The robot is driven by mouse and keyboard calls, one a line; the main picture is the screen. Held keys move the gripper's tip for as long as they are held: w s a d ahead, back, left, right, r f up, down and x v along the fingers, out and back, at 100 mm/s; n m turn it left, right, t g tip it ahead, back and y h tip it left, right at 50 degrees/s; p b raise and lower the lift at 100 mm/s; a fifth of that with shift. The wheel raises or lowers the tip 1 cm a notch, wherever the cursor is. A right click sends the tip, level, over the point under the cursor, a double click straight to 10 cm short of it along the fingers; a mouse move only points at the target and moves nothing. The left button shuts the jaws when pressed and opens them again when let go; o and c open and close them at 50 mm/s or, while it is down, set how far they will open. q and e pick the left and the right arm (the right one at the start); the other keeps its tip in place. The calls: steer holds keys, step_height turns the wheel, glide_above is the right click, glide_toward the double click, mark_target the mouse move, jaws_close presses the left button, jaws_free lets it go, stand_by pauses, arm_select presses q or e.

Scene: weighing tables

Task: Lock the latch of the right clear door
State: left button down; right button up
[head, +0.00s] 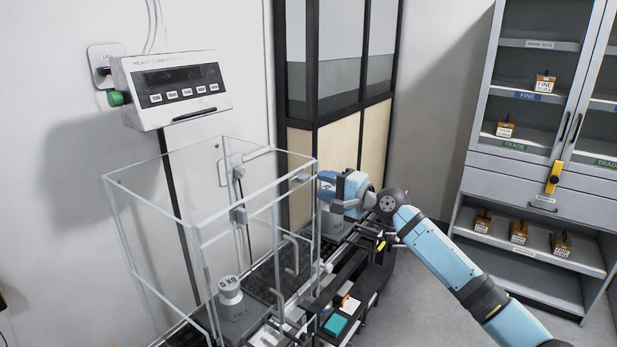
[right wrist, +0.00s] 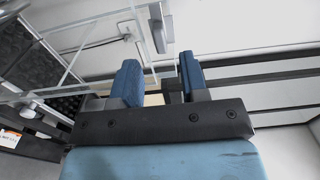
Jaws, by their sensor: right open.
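A clear box with pale frame edges (head: 155,168) stands on the weighing table, and its right clear door (head: 283,218) faces the right arm. A small grey block (head: 302,178), perhaps the latch, sits at the top right edge of the box. Another grey block (head: 239,215) sits on the nearer top edge. My right gripper (head: 327,182) is open just right of the first block and appears apart from it. In the right wrist view its blue fingers (right wrist: 158,80) are spread with nothing clearly between them. Whether the latch is locked cannot be told. My left gripper is not in view.
A 5 KG weight (head: 230,291) stands inside the box. A display unit (head: 172,88) hangs on the wall. A dark framed partition (head: 340,105) rises behind the gripper. A grey cabinet (head: 540,199) stands right, with clear floor before it.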

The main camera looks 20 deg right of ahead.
mark_target(307, 180)
steer(key=x, duration=0.5)
jaws_close()
